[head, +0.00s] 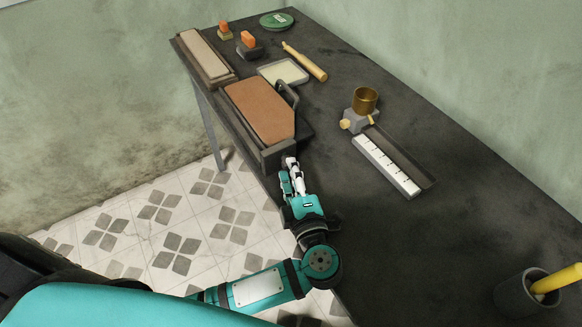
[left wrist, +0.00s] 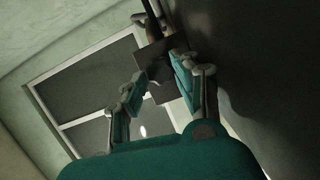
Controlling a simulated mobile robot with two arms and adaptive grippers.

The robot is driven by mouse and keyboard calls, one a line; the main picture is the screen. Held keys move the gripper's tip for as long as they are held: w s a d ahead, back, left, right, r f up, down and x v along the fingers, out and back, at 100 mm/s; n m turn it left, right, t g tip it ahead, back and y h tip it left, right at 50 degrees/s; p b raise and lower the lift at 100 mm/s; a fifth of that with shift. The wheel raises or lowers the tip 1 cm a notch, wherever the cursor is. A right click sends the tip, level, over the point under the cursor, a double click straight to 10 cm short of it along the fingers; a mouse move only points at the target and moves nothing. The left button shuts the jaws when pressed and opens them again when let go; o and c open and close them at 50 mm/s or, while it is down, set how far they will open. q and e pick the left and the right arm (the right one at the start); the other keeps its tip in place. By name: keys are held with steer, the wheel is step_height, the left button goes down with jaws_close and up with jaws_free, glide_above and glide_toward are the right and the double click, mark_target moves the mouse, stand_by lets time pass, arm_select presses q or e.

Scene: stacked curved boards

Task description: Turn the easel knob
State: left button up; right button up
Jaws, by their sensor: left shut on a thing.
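The easel (head: 268,157) appears to be the dark box-like frame with a terracotta board (head: 262,110) on it, at the table's left edge in the head view. My left gripper (head: 290,162) is at its near end, with the fingertips against that end. In the left wrist view the two fingers (left wrist: 160,78) close in on a small part in front of a dark brownish block (left wrist: 154,57). The gripper is shut on this part, which I take to be the easel knob; the fingers mostly hide it. My right gripper is not in view.
A tool with a brass cup (head: 365,99) and a white ruled strip (head: 386,165) lies right of the easel. A pale board (head: 207,56), a tray (head: 284,72) and a wooden roller (head: 305,61) are farther back. A dark pot (head: 527,292) stands near right. The near tabletop is clear.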

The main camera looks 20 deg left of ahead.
arm_select(q)
steer(key=shift+f+n+t+y+b, duration=0.2)
steer(key=shift+n+t+y+b, duration=0.1)
steer(key=shift+n+b, duration=1.15)
steer(key=shift+m, duration=0.25)
steer(key=o, duration=0.8)
steer(key=shift+c, duration=0.2)
steer(key=shift+s+d+f, duration=0.1)
steer(key=shift+s+d, duration=0.9)
steer(key=shift+d, duration=0.2)
steer(key=shift+s+d, duration=0.95)
steer(key=shift+d, duration=0.25)
steer(key=shift+s+f, duration=0.1)
